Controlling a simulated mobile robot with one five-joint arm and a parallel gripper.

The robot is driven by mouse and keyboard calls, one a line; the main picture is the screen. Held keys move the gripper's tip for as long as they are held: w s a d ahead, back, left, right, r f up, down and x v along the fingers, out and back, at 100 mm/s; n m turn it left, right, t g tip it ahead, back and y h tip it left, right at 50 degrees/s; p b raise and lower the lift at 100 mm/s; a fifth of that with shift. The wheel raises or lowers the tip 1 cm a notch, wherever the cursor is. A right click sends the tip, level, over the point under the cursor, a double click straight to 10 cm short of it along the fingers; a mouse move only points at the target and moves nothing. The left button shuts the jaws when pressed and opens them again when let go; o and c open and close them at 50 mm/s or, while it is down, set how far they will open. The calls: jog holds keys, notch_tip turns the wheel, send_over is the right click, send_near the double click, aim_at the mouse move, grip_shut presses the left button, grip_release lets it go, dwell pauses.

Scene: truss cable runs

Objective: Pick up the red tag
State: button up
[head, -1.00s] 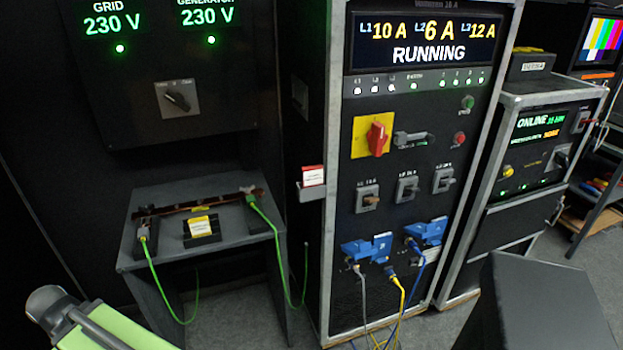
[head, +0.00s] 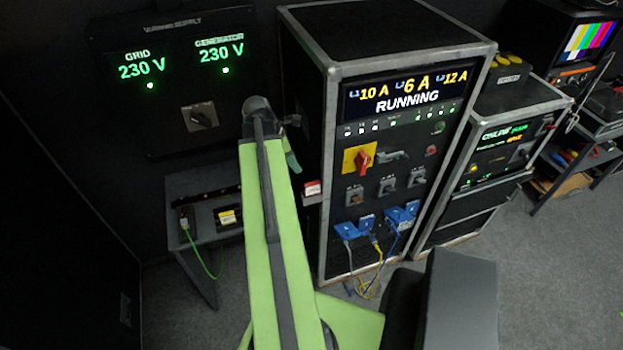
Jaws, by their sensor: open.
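The red tag (head: 312,188), with a white label on its front, sits in a small holder on the left side of the tall rack, near its front edge. My green arm reaches up from the bottom of the head view. My gripper (head: 293,163) shows only in part, beyond the arm's end, above and slightly left of the tag. It is open, appears empty and is apart from the tag in the picture. Its fingertips are small and partly hidden.
The tall rack (head: 400,50) carries a red rotary switch (head: 361,159) and blue plugs (head: 346,230) with cables. A low table (head: 181,183) with a yellow-labelled block (head: 228,217) and green cable stands left, partly behind my arm. Open floor (head: 540,265) lies right.

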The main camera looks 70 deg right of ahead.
jog(key=b, duration=1.2)
send_near(311, 184)
jog(key=x, duration=0.7)
jog(key=shift+a, duration=0.2)
jog(key=shift+s, duration=0.15)
jog(key=b+x, duration=0.4)
jog(key=x, duration=0.1)
jog(key=shift+w+d+f+b, duration=0.2)
jog(key=shift+w+b, duration=0.05)
jog(key=shift+b, duration=0.15)
jog(key=shift+r, duration=0.2)
jog(key=shift+c, duration=0.3)
grip_shut()
